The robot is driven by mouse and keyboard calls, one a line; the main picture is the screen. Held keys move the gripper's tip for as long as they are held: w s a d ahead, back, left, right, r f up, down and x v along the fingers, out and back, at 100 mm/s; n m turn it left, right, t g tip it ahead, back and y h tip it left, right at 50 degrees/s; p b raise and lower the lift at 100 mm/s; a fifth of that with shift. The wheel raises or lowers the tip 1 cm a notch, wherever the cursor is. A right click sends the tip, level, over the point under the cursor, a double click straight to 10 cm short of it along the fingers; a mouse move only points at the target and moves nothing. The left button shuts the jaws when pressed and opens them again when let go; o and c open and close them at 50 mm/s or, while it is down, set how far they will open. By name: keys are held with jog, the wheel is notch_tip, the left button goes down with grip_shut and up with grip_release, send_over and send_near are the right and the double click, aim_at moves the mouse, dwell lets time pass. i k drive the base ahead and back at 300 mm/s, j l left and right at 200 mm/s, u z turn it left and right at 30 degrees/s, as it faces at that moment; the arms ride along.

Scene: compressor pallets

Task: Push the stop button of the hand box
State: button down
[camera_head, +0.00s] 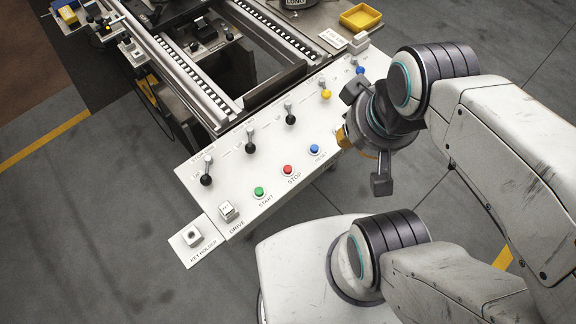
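The white hand box panel (232,178) slants across the middle of the view. The red stop button (288,169) sits near its front edge, with the printed word STOP beside it. A green START button (259,191) is to its left and a blue button (314,149) to its right. My gripper (366,138) is to the right of these buttons, over the panel's right part. Its two dark fingers are spread apart, with nothing seen between them. It is apart from the red button and covers some of the panel's right end.
Black-knobbed levers (250,147) stand behind the buttons, and a yellow knob (326,94) is further right. A key holder plate (193,238) is at the panel's left end. A conveyor rail (180,65) and a yellow tray (360,17) lie behind. Grey floor is clear at lower left.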

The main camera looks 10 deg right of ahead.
aim_at(287, 169)
jog(key=k+j+u, duration=0.1)
jog(key=j+u, duration=1.1)
jog(key=i+j+u, duration=0.1)
jog(key=j+u, duration=0.3)
